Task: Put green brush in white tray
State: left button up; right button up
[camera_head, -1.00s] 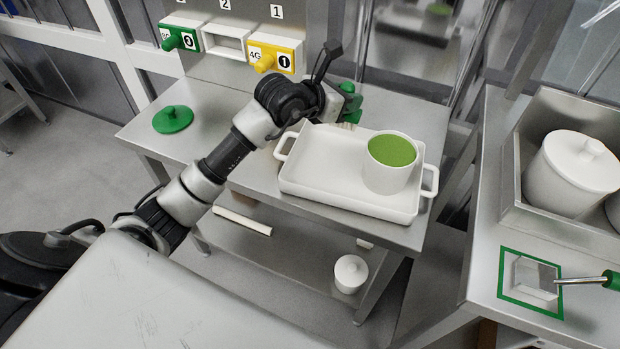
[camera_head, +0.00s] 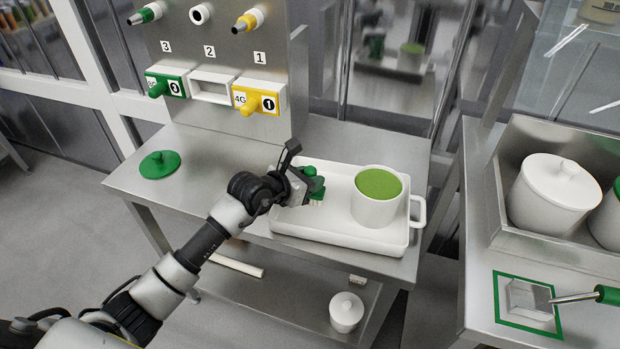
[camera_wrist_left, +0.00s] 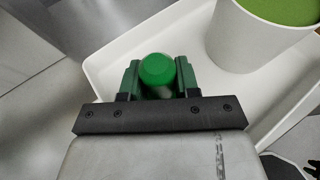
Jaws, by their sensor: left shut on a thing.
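My left gripper (camera_head: 307,184) is over the left end of the white tray (camera_head: 340,232). It is shut on the green brush (camera_head: 316,187), whose pale bristles point down toward the tray floor. I cannot tell whether the bristles touch the tray. In the left wrist view the round green end of the brush (camera_wrist_left: 157,70) sits between the fingers, with the tray (camera_wrist_left: 110,65) behind it. The white tray lies on the steel table and holds a white pot of green filling (camera_head: 378,207) on its right side. My right gripper is not in view.
A green lid (camera_head: 158,164) lies on the table's left side. A panel with green and yellow dispensers (camera_head: 257,98) stands behind. At right, a green-handled tool (camera_head: 560,298) lies over a green-framed square, near a lidded white pot (camera_head: 556,195). Another small white pot (camera_head: 346,311) is on the lower shelf.

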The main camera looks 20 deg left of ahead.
pick_arm(q)
jog(key=shift+f, duration=0.15)
jog(key=o, duration=1)
jog(key=shift+c, duration=0.2)
jog(key=shift+r, duration=0.25)
jog(key=v, duration=1.2)
jog(key=shift+b, duration=0.3)
